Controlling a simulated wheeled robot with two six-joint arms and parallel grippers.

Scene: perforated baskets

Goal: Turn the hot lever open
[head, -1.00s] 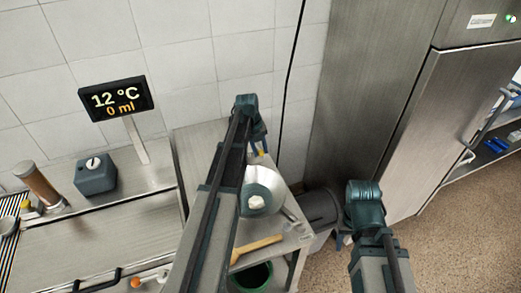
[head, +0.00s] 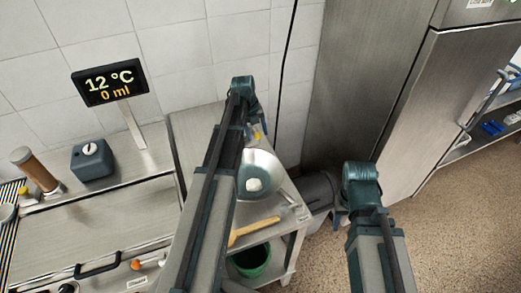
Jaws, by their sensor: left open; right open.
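A small lever with an orange ball end (head: 136,265) shows low in the head view, on the front of the steel counter, left of my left arm. No mark tells me whether it is the hot lever, and its angle is hard to read. A black display (head: 109,83) above the counter reads 12 °C and 0 ml. My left arm rises across the middle to a joint near the wall, and my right arm stands at lower right.
A black bar handle (head: 97,263) and a dark knob sit beside the lever. A grey block (head: 92,160) and a brown cylinder (head: 35,169) stand on the counter. A side table holds a metal bowl (head: 262,168) and a wooden tool (head: 254,231). A steel cabinet (head: 360,90) stands right.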

